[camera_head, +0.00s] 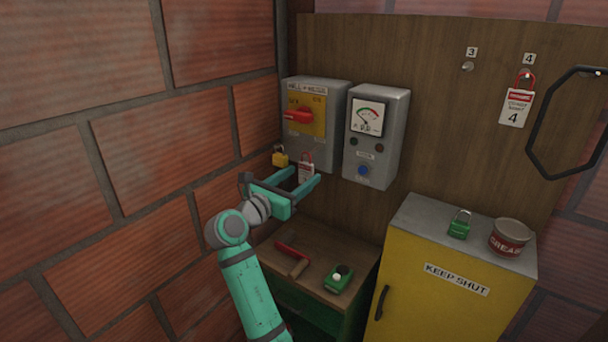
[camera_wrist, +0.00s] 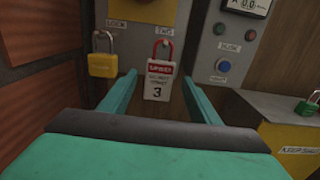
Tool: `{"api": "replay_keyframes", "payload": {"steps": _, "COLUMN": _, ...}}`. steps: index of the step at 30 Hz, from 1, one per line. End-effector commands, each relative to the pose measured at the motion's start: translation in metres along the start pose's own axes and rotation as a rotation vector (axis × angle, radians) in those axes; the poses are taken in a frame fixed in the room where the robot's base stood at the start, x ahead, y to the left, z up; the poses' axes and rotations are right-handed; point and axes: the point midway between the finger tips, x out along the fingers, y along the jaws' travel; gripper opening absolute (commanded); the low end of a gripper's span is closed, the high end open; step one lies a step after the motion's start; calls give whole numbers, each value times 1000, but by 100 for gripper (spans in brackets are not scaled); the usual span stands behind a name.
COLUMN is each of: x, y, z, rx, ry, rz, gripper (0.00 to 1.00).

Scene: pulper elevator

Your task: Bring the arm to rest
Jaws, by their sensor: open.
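My arm is raised in front of the wall panel in the head view. My gripper (camera_head: 305,176) is open and empty, with its two teal fingers spread just in front of the lower part of the grey switch box (camera_head: 325,93). In the wrist view the fingers stand either side of a red and white tag marked 3 (camera_wrist: 158,82). The tag hangs from the box by a red loop; I cannot tell whether a finger touches it. A yellow padlock (camera_wrist: 102,62) hangs to the left of the tag, outside the fingers.
A meter box (camera_head: 375,135) with a blue button is right of the switch box. Below stands a wooden-topped bench (camera_head: 318,242) with a red-handled tool and a green item. A yellow cabinet (camera_head: 430,270) carries a green padlock (camera_head: 460,224) and a red tin (camera_head: 510,238). Brick wall is at left.

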Motion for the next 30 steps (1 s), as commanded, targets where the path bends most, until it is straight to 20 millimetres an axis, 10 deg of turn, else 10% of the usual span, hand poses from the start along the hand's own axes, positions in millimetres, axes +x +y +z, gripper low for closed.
{"api": "replay_keyframes", "payload": {"steps": 18, "x": -81, "y": 1, "z": -10, "rx": 15, "ry": 9, "rz": 13, "gripper": 57}}
{"api": "replay_keyframes", "payload": {"steps": 30, "x": -112, "y": 0, "z": -162, "rx": 373, "ry": 182, "rz": 201, "gripper": 57}}
